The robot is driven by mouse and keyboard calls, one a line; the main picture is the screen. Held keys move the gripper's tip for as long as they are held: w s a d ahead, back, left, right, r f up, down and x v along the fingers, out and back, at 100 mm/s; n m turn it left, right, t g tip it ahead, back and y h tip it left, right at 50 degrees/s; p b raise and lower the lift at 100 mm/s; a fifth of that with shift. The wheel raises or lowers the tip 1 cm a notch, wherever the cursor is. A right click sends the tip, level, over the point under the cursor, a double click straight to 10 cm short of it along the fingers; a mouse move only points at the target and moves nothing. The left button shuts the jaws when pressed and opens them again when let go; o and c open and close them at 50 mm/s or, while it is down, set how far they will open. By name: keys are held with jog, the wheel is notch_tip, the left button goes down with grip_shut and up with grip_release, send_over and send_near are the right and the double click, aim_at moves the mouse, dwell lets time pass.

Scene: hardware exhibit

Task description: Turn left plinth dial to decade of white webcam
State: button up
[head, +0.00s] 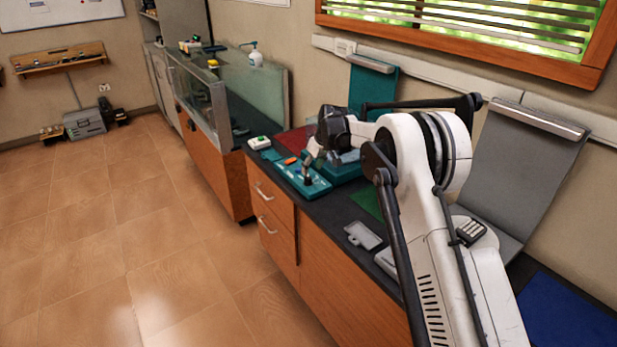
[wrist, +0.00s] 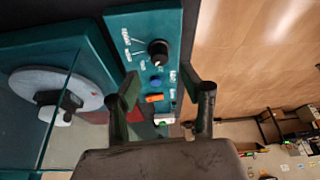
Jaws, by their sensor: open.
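The plinth's teal dial panel (wrist: 135,22) lies on the dark counter, with a black round dial (wrist: 158,50) and white labels too small to read around it. The panel also shows in the head view (head: 318,188). A white object (wrist: 57,117), perhaps the webcam, is on a grey disc (wrist: 35,85) behind glass, left of the panel in the wrist view. My gripper (wrist: 168,90) is open and empty, its two fingers apart over the panel's near part. The dial appears beyond the fingertips, toward the top of the wrist view.
A blue button (wrist: 155,83) and an orange piece (wrist: 154,98) are on or by the panel, between my fingers in view. A white box with a green top (head: 258,142) stands on the counter. A glass-walled case (head: 205,95) is farther back. The tiled floor (head: 140,230) is open.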

aim_at(308, 177)
jog(key=shift+x, duration=3.15)
grip_shut()
